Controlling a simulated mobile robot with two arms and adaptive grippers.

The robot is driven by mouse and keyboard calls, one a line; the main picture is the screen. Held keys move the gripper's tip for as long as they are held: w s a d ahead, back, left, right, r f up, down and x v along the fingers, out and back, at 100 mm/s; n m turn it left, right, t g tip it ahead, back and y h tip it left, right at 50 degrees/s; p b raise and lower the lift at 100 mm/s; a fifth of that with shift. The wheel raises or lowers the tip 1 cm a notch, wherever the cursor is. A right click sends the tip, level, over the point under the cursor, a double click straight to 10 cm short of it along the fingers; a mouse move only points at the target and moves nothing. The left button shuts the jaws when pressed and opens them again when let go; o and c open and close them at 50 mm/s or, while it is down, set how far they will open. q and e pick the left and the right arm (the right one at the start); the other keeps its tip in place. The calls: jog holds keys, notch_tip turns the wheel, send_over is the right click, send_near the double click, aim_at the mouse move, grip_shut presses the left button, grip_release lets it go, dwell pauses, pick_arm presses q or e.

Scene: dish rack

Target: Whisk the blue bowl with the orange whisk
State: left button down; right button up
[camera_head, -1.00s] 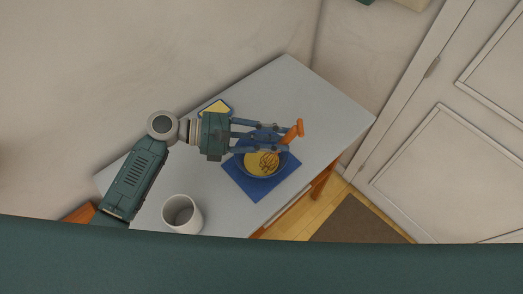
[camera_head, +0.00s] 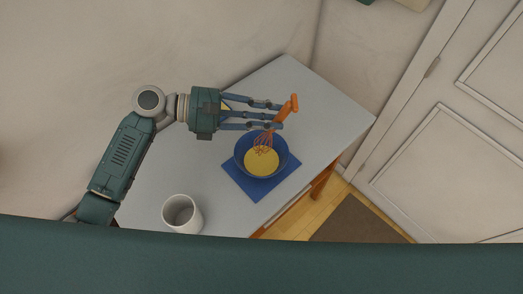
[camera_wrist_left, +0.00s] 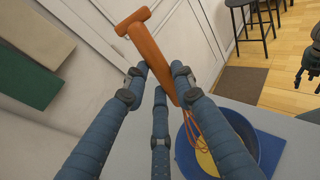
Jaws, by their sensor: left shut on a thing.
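The blue bowl (camera_head: 284,165) stands on a blue mat on the table, with yellow contents (camera_head: 261,163) inside. My left gripper (camera_head: 279,115) is shut on the handle of the orange whisk (camera_head: 285,110), beyond the bowl's far side. The whisk is tilted, its wires (camera_head: 264,142) pointing down over the far part of the bowl. I cannot tell whether the wires touch the yellow contents. In the left wrist view the whisk handle (camera_wrist_left: 150,58) runs between my blue fingers, and the bowl (camera_wrist_left: 241,128) is partly hidden at lower right.
The blue mat (camera_head: 250,190) lies under the bowl. A white cup (camera_head: 182,213) stands near the table's front left. The grey table's right part (camera_head: 330,110) is clear. A wall lies behind, and a white door (camera_head: 440,160) is at right.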

pick_arm(q)
jog(key=shift+r, duration=2.55)
